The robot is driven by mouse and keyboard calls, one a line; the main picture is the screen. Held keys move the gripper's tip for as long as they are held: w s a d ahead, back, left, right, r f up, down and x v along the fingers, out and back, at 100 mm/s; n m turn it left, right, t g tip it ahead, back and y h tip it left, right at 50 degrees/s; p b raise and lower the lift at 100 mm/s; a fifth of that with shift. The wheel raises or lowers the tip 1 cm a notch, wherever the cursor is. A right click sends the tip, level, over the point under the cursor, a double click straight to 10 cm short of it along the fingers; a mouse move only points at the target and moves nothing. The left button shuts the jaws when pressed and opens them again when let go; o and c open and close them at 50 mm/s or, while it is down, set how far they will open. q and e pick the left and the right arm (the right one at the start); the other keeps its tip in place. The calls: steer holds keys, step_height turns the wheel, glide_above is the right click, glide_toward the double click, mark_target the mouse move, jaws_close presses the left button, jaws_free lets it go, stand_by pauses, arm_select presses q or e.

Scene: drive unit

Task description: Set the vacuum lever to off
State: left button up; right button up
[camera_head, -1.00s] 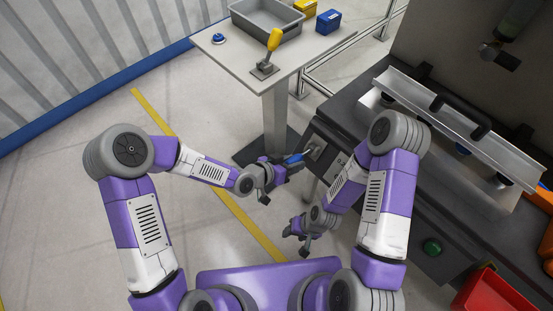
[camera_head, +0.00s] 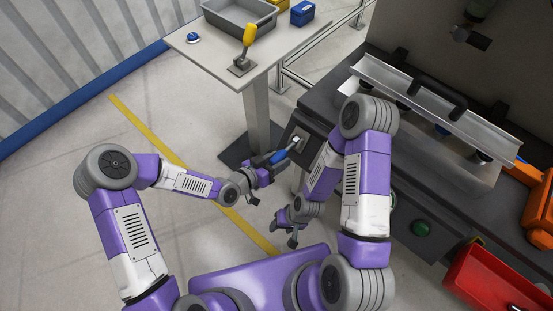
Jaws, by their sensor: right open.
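A lever with a blue handle (camera_head: 279,156) and a metal shaft sits on the dark front panel (camera_head: 302,135) at the near corner of the machine; I take it to be the vacuum lever. It slants down to the left, out from the panel. My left gripper (camera_head: 262,182) is close to the handle's lower end, which it partly hides. I cannot tell whether it touches the handle or how its jaws stand. My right gripper (camera_head: 286,226) is open and empty, lower in the picture, over the floor and apart from the lever.
A side table (camera_head: 205,53) holds a yellow-handled lever (camera_head: 247,45), a grey bin (camera_head: 240,20), a blue box (camera_head: 302,13) and a small blue-white knob (camera_head: 193,38). A green button (camera_head: 421,228) and a red bin (camera_head: 490,280) are at the right. The floor at left is clear.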

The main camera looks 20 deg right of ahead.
arm_select(q)
steer(key=shift+o, duration=0.8)
steer(key=shift+r, duration=0.1)
steer(key=p+v, duration=0.2)
steer(key=v, duration=0.5)
steer(key=shift+s+a, duration=0.15)
steer(key=shift+a, duration=0.05)
steer(key=s+a+f+n+g+y+p, duration=0.3)
steer(key=s+a+f+n+y, duration=0.1)
steer(key=a, duration=0.4)
steer(key=s+a+f+n+g+y+p, duration=0.3)
steer(key=s+a+f+n+y+p, duration=0.1)
steer(key=s+a+n, duration=0.3)
steer(key=shift+s+a+f+n+y, duration=0.3)
steer(key=shift+s+a+f+y, duration=0.15)
steer(key=shift+s, duration=0.7)
